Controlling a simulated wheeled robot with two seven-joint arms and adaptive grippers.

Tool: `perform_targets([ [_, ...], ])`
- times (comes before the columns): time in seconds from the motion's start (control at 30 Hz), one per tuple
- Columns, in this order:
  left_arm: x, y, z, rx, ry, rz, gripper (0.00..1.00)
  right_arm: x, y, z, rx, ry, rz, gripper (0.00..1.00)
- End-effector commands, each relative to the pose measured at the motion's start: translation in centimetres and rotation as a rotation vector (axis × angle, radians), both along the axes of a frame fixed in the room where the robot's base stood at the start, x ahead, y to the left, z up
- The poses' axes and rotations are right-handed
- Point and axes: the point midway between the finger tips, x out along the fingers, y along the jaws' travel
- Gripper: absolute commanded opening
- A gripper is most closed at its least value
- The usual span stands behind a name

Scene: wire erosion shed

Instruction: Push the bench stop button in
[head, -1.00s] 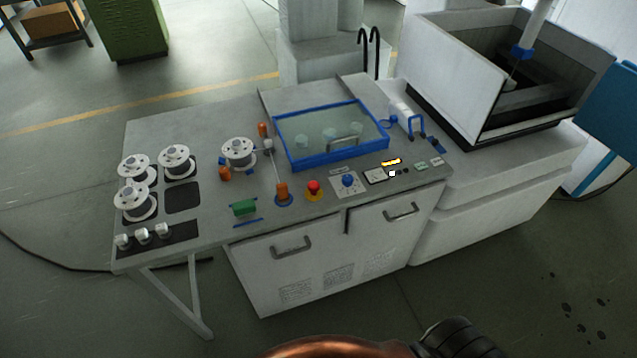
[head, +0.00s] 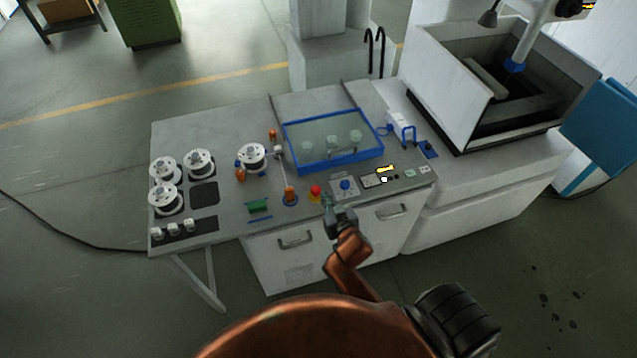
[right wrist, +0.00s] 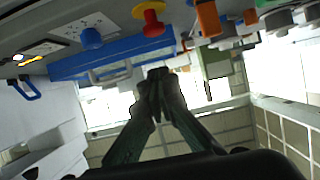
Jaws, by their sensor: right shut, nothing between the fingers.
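The stop button (head: 316,190) is a red mushroom head on a yellow base, near the front edge of the grey bench top (head: 225,222). It shows at the top of the right wrist view (right wrist: 152,22). My right gripper (head: 329,201) is just right of and in front of the button in the head view, partly covering its yellow base. Its fingers (right wrist: 158,78) are together and empty. In the right wrist view the fingertips sit below the red head with a gap in the picture; I cannot tell whether any part touches. My left gripper is not in view.
A blue-framed clear cover (head: 338,168) lies behind. White spools (head: 166,199) stand at the left. Drawer handles (head: 295,240) project from the bench front.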

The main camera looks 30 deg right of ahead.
Motion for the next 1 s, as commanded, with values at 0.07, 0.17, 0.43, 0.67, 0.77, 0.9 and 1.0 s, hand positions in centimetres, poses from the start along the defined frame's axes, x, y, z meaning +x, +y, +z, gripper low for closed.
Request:
perform_targets([
  [0.07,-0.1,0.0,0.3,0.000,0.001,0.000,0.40,0.0,0.0,1.5,0.003,-0.018,-0.006,0.00],
  [0.17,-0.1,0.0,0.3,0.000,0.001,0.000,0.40,-0.1,0.0,1.8,0.005,-0.024,-0.008,0.00],
  [0.43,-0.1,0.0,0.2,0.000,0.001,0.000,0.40,0.1,-0.1,1.6,0.004,-0.023,-0.006,0.00],
  [0.67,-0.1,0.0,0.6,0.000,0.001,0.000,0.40,2.3,-0.5,0.9,0.004,-0.023,-0.005,0.00],
  [0.77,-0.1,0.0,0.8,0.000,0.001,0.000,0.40,4.1,-1.0,0.2,0.002,-0.022,-0.006,0.00],
  [0.9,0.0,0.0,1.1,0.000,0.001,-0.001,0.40,6.8,-1.6,-0.9,0.002,-0.023,-0.006,0.00],
  [1.0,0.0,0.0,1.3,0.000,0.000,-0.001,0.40,8.6,-2.0,-1.7,0.002,-0.022,-0.006,0.00],
])
